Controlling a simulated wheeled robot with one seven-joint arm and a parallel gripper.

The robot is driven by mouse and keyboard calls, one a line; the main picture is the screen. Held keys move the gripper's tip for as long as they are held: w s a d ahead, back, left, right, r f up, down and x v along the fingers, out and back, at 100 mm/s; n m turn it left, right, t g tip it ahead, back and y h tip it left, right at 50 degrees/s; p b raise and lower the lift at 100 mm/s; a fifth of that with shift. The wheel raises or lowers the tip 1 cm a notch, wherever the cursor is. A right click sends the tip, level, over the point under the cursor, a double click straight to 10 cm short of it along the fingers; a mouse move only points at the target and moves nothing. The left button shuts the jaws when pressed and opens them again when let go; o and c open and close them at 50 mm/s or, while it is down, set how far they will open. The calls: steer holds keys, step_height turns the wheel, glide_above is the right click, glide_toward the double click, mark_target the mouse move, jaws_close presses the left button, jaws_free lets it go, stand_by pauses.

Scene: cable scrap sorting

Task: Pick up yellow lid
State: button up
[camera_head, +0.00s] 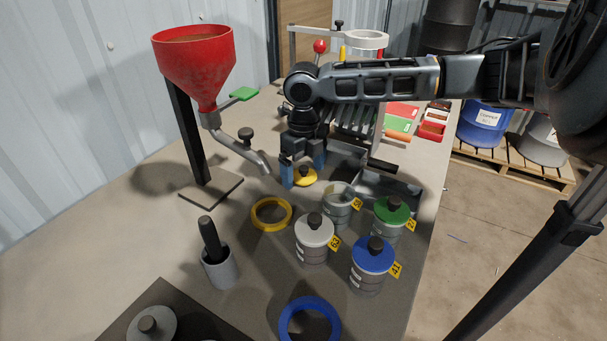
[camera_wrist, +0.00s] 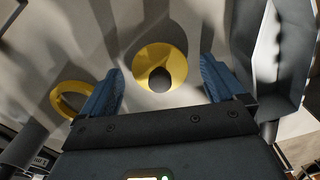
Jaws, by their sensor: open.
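The yellow lid (camera_head: 305,178) is a round disc with a dark knob. It lies on the table beneath my gripper (camera_head: 304,173). In the wrist view the yellow lid (camera_wrist: 174,62) shows between and a little beyond the blue fingertips of my gripper (camera_wrist: 160,82). The jaws are open, with one finger on each side of the lid and nothing held. I cannot tell exactly how high the fingertips are above the table.
A yellow ring (camera_head: 271,214) lies nearby. An open grey jar (camera_head: 340,206) stands close to the lid, with white-lidded (camera_head: 314,240), green-lidded (camera_head: 390,213) and blue-lidded jars (camera_head: 371,264) around it. A red funnel (camera_head: 196,62) with a metal spout (camera_head: 246,150) stands left. A metal tray (camera_head: 385,190) lies right.

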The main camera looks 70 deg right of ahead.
steer(key=c, duration=1.1)
steer(key=shift+r, duration=0.2)
